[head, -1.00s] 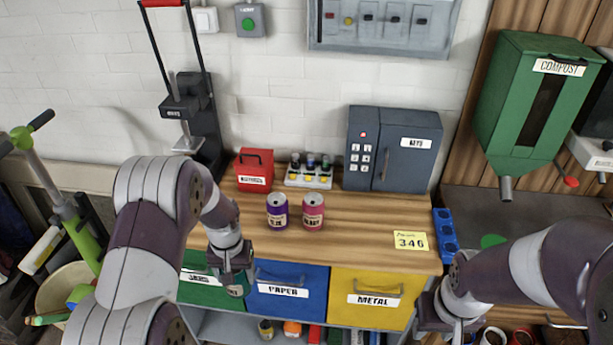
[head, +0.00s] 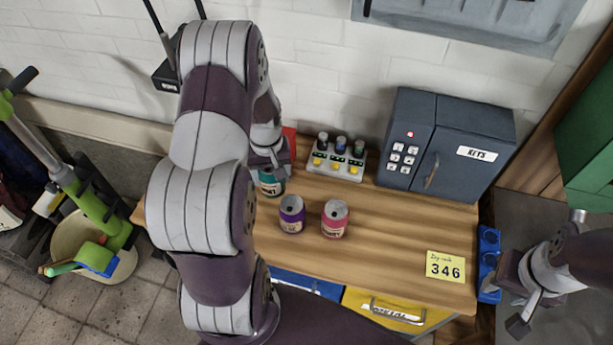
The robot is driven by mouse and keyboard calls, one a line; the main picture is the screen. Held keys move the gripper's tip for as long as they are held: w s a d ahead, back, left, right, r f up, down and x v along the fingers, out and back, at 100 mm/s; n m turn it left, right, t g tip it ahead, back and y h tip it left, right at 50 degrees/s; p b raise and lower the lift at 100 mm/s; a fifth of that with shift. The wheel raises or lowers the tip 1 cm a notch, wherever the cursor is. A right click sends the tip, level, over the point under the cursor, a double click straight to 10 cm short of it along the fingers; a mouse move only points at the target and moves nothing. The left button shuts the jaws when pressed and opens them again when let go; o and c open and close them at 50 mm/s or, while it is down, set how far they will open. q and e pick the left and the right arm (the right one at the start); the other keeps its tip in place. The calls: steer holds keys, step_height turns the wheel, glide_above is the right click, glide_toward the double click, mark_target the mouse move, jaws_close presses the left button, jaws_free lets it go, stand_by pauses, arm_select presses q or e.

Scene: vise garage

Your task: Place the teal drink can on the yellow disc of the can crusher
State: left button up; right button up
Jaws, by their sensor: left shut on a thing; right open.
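My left gripper (head: 272,166) is shut on the teal drink can (head: 271,184). The can is roughly upright at the left part of the wooden workbench, left of the purple can; I cannot tell whether it touches the surface. The can crusher (head: 166,75) shows only in part at the top left, behind my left arm. Its yellow disc is hidden. My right gripper (head: 511,306) is open and empty at the lower right, beside the workbench's right end.
A purple can (head: 292,214) and a pink can (head: 335,218) stand on the workbench (head: 390,235). A rack of small bottles (head: 337,158) and a grey key safe (head: 444,148) stand behind them. A red box (head: 289,141) is mostly hidden. A yellow note (head: 445,266) lies front right.

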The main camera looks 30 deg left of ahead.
mark_target(271, 192)
arm_select(q)
steer(key=shift+s+f, duration=0.4)
steer(key=shift+f, duration=0.2)
steer(key=shift+s+f, duration=0.4)
steer(key=shift+f, duration=0.2)
steer(key=f, duration=0.1)
steer(key=w+f+p, duration=0.1)
steer(key=f, duration=0.2)
steer(key=shift+w+a+f, duration=0.2)
steer(key=shift+a+f, duration=0.1)
steer(key=shift+f, duration=0.05)
steer(key=shift+s+d+r, duration=0.1)
steer(key=shift+s+d, duration=0.15)
steer(key=shift+s, duration=0.15)
steer(key=o, duration=0.9)
steer(key=shift+f, duration=0.2)
steer(key=shift+c, duration=0.2)
steer(key=shift+o, duration=1.1)
steer(key=shift+w+a, duration=0.1)
steer(key=shift+w, duration=0.15)
arm_select(e)
steer(key=shift+s+a+r, duration=0.15)
steer(key=shift+s+r, duration=0.15)
steer(key=shift+r, duration=0.45)
